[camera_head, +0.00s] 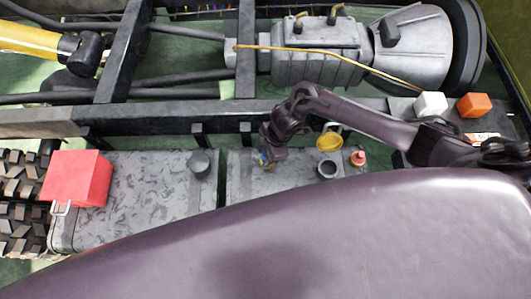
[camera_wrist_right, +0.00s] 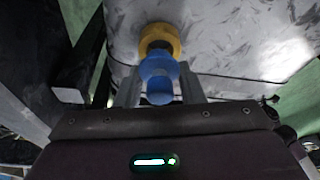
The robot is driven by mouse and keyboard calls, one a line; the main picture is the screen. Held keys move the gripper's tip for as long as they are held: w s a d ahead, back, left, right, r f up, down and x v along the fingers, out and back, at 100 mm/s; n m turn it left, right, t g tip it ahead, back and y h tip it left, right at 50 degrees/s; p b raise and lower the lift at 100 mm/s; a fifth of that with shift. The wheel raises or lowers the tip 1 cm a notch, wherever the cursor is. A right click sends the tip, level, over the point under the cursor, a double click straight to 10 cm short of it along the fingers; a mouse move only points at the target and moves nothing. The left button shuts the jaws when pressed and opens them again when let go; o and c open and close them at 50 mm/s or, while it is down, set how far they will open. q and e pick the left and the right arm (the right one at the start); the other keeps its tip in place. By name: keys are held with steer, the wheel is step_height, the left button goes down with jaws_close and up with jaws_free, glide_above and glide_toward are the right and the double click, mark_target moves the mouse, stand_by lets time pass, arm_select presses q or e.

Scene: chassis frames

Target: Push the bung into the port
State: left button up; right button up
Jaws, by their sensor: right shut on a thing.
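My right gripper (camera_head: 266,163) is over the top of the grey tank, shut on a small blue bung. In the right wrist view the blue bung (camera_wrist_right: 159,75) sits between the two fingers of my right gripper (camera_wrist_right: 159,92). Its far end overlaps a yellow ring (camera_wrist_right: 175,36) around a dark opening, the port, on the grey surface. The bung looks roughly lined up with the port; I cannot tell how deep it sits, if at all. In the head view the gripper mostly hides bung and port. My left gripper is not in view.
On the tank top, right of the gripper, are a dark open neck (camera_head: 327,169), a yellow cap (camera_head: 329,142) and a red-topped piece (camera_head: 359,158). A red box (camera_head: 76,178) is at left. White (camera_head: 431,104) and orange (camera_head: 474,105) blocks are at right. A frame rail runs behind.

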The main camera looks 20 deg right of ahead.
steer(key=shift+p, duration=0.3)
stand_by(0.5)
steer(key=shift+f+b, duration=0.45)
steer(key=shift+f, duration=0.1)
steer(key=shift+r, duration=0.15)
steer(key=shift+r+p, duration=0.45)
steer(key=shift+p, duration=0.25)
steer(key=shift+s, duration=0.15)
stand_by(0.6)
steer(key=shift+p, duration=0.55)
stand_by(0.7)
steer(key=shift+f+b, duration=0.45)
steer(key=shift+f, duration=0.1)
steer(key=shift+r, duration=0.2)
